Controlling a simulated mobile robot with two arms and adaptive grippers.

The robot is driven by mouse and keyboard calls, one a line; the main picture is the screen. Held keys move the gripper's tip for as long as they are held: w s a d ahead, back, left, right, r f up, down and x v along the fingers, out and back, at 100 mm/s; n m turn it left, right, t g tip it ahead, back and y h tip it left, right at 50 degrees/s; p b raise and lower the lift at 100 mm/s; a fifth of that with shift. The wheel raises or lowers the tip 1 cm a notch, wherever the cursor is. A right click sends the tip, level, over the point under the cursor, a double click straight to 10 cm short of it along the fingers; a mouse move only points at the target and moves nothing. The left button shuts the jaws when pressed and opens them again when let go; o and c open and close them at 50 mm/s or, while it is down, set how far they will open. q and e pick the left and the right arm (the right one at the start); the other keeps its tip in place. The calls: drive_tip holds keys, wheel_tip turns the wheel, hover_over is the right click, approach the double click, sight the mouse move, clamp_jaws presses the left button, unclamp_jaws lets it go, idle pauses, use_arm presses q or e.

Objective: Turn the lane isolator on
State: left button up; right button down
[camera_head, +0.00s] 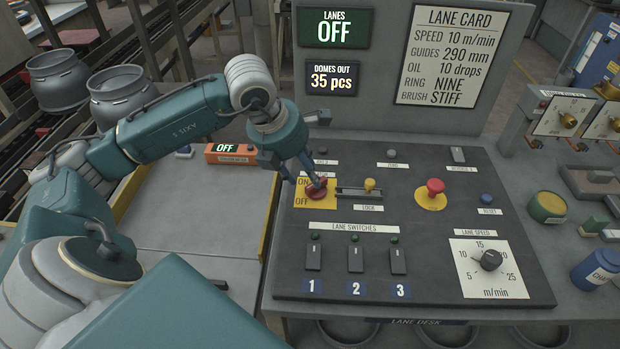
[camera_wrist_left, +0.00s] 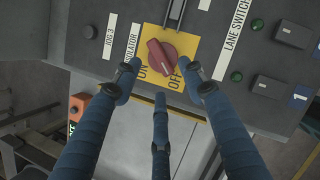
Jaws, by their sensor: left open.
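The lane isolator is a red rotary knob (camera_head: 317,188) on a yellow plate (camera_head: 301,201) marked ON and OFF, at the upper left of the dark lane desk. It also shows in the left wrist view as a red knob (camera_wrist_left: 161,58) with ON and OFF lettering beside it. My left gripper (camera_head: 308,180) is over the knob with its fingers spread. In the left wrist view two fingers lie on either side of the knob and a third below; I cannot tell whether any touches it. The lanes display (camera_head: 334,28) reads OFF. My right gripper is not in view.
A yellow lock slider (camera_head: 369,185) sits right of the isolator, with a red mushroom button (camera_head: 435,187) beyond it. Black lane switches (camera_head: 355,259) stand in front. An orange box (camera_head: 232,153) showing OFF lies left of the desk. A speed dial (camera_head: 491,260) is at the right.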

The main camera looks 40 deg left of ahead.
sight(311, 183)
use_arm(q)
drive_tip(key=shift+p+x, duration=0.35)
drive_tip(key=shift+x, duration=2)
drive_tip(key=shift+r, duration=0.1)
clamp_jaws()
